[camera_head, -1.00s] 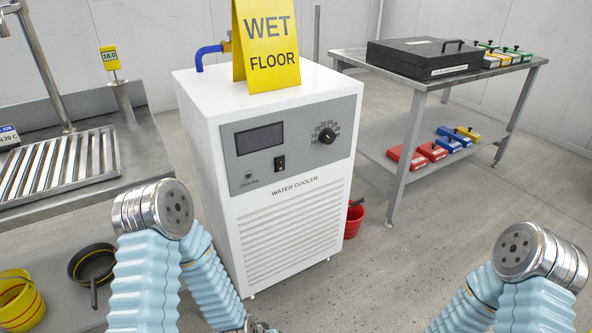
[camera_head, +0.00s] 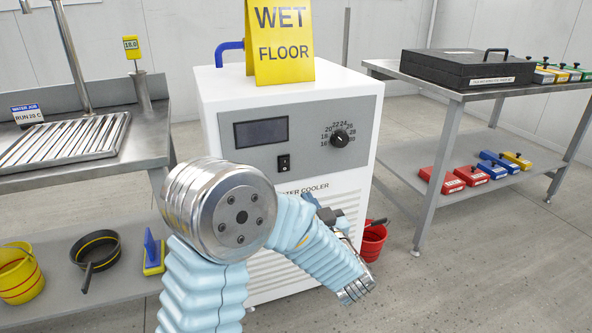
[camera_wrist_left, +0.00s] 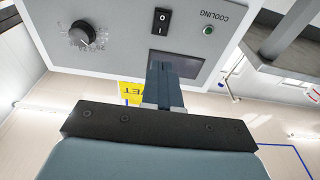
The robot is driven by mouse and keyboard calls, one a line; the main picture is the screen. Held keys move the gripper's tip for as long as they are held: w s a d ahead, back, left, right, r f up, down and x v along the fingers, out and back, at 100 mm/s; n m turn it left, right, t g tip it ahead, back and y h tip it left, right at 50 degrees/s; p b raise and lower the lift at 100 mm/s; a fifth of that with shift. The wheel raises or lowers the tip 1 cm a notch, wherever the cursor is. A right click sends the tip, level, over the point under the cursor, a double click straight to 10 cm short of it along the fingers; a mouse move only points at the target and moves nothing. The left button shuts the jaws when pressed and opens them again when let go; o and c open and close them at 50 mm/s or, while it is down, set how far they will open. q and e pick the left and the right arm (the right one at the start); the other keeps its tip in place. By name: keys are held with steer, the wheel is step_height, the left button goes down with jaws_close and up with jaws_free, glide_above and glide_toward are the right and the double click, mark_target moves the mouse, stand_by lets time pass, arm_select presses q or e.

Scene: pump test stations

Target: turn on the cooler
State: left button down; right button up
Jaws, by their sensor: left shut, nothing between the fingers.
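The white water cooler (camera_head: 285,90) stands ahead with a grey control panel (camera_head: 365,112). The panel has a dark display (camera_head: 260,132), a black rocker switch (camera_head: 284,163) and a round black dial (camera_head: 340,138). In the left wrist view the switch (camera_wrist_left: 161,20), the dial (camera_wrist_left: 82,33) and the green-looking COOLING lamp (camera_wrist_left: 208,30) show upside down. My arm hides the lamp in the head view. My left gripper (camera_head: 312,202) is shut and empty, in front of the cooler below the panel. Its fingers (camera_wrist_left: 162,68) show over the display in the wrist view. My right gripper is out of view.
A yellow WET FLOOR sign (camera_head: 280,45) stands on the cooler. A job card (camera_head: 28,114) reads RUN 20 C, and a yellow tag (camera_head: 131,44) reads 18.0. A metal table (camera_head: 470,93) stands right. A red bucket (camera_head: 374,243) sits beside the cooler.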

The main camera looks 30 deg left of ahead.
mark_target(284, 159)
arm_select(q)
steer(key=x, duration=1.4)
steer(key=shift+w+p, duration=0.1)
steer(key=shift+p, duration=0.2)
steer(key=r+p, duration=0.1)
steer(key=p, duration=0.1)
steer(key=g+h+p, duration=0.1)
steer(key=p, duration=0.1)
steer(key=shift+w+a+r, duration=0.15)
steer(key=shift+a+r, duration=0.2)
steer(key=shift+r, duration=0.05)
steer(key=shift+f+b, duration=0.45)
steer(key=shift+f, duration=0.1)
